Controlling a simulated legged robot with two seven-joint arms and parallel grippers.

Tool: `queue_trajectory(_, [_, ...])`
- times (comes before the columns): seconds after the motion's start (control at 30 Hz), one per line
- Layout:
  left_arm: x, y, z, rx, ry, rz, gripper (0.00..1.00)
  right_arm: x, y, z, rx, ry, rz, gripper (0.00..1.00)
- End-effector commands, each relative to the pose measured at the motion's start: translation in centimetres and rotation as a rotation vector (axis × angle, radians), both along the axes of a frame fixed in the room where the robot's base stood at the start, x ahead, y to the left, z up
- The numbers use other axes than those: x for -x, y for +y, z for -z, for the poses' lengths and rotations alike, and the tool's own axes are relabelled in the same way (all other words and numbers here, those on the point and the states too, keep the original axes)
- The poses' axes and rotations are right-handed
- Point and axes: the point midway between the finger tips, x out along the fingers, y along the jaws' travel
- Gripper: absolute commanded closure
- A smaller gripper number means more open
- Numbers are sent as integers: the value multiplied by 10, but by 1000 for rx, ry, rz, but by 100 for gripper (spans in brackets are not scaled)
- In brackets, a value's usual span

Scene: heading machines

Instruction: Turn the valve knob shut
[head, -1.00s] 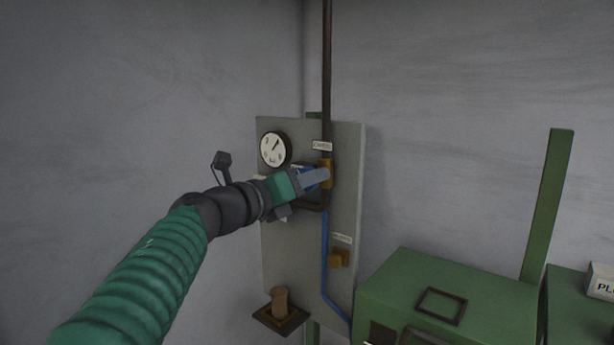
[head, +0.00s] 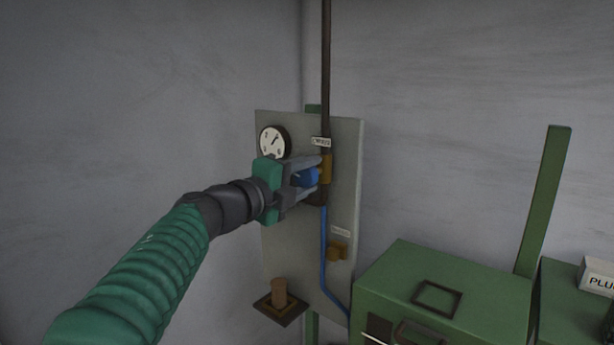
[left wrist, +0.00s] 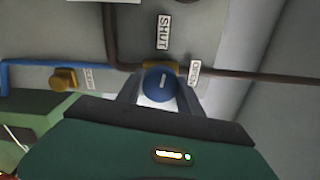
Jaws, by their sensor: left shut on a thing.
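The blue valve knob (head: 306,177) sits on a brass body (head: 326,169) on the pipe of the grey panel. My left gripper (head: 310,176) is shut on the knob, one finger above it and one below in the head view. In the left wrist view the knob (left wrist: 158,88) lies between the fingers, and its short white mark points about towards the SHUT label (left wrist: 163,32). The OPEN label (left wrist: 195,72) is to the right of the knob. My right gripper is not in view.
The grey panel (head: 345,215) also carries a round gauge (head: 273,142), a blue hose (head: 323,250) and a smaller brass fitting (head: 337,251). A green cabinet (head: 390,280) stands at the lower right. A brown cylinder (head: 279,292) on a dark plate is below.

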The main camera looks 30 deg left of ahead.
Motion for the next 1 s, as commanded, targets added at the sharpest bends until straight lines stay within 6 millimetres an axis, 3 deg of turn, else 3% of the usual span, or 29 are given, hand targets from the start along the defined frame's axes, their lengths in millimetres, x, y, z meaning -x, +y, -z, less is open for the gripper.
queue_trajectory(0.33, [-1,0,3,148,18,0,97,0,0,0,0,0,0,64])
queue_trajectory(0.87, [-1,0,4,176,21,0,97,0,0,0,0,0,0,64])
queue_trajectory(0.9, [-1,0,4,176,21,0,55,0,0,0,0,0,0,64])
queue_trajectory(1.0, [-1,0,3,176,20,0,42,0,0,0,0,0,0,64])
